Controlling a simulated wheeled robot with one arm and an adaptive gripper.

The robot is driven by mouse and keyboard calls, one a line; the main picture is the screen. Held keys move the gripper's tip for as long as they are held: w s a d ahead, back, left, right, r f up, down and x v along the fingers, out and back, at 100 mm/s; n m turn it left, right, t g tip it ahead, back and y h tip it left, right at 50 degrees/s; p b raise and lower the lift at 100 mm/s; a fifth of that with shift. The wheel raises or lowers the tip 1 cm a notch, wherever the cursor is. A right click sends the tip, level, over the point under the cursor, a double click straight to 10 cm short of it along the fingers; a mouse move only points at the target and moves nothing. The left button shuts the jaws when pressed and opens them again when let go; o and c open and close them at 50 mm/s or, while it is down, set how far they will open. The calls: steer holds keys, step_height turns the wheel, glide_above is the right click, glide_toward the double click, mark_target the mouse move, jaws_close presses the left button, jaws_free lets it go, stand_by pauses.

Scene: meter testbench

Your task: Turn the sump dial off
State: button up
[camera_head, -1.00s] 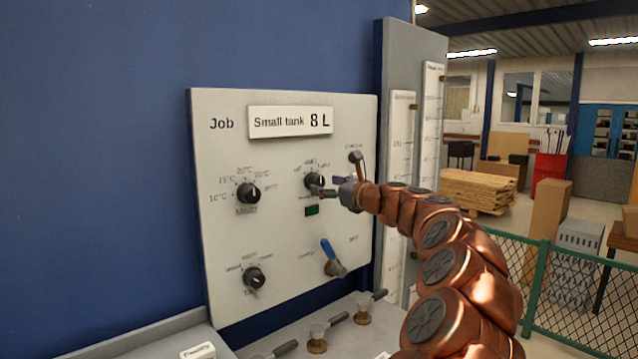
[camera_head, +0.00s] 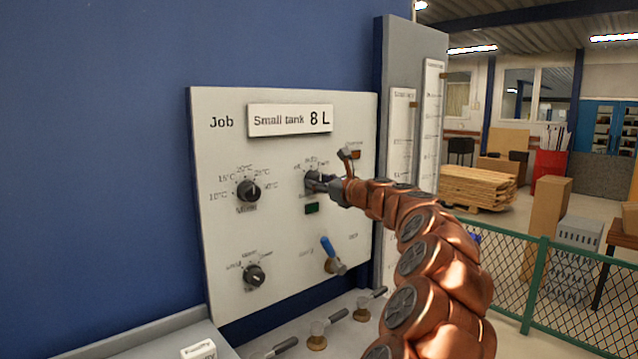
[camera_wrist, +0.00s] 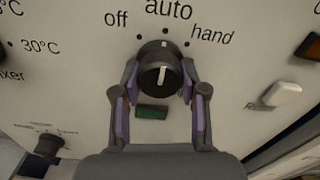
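The black round dial marked off, auto and hand (camera_wrist: 160,72) is on the light panel, also in the head view (camera_head: 312,181). Its own name label is not readable. A white line on the knob runs roughly toward auto. My gripper (camera_wrist: 160,65) faces the panel, with one finger on each side of the dial. The fingers are spread around the knob; a thin gap seems to remain on each side, though contact is hard to judge. In the head view my gripper (camera_head: 322,184) reaches the dial from the right and partly covers it.
A green indicator (camera_wrist: 152,112) sits just below the dial. A temperature dial (camera_head: 248,191), a lower dial (camera_head: 254,276) and a blue-handled valve (camera_head: 330,252) share the panel. A white switch (camera_wrist: 283,93) lies to the right. More valves (camera_head: 317,338) stand below.

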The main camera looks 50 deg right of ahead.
steer(key=c, duration=0.6)
steer(key=shift+o, duration=0.2)
steer(key=n+b, duration=0.3)
steer(key=n, duration=0.3)
steer(key=shift+f, duration=0.1)
steer(key=shift+n+b, duration=0.8)
steer(key=shift+n, duration=0.6)
steer(key=shift+d, duration=0.1)
steer(key=o, duration=1.1)
steer(key=shift+o, duration=0.2)
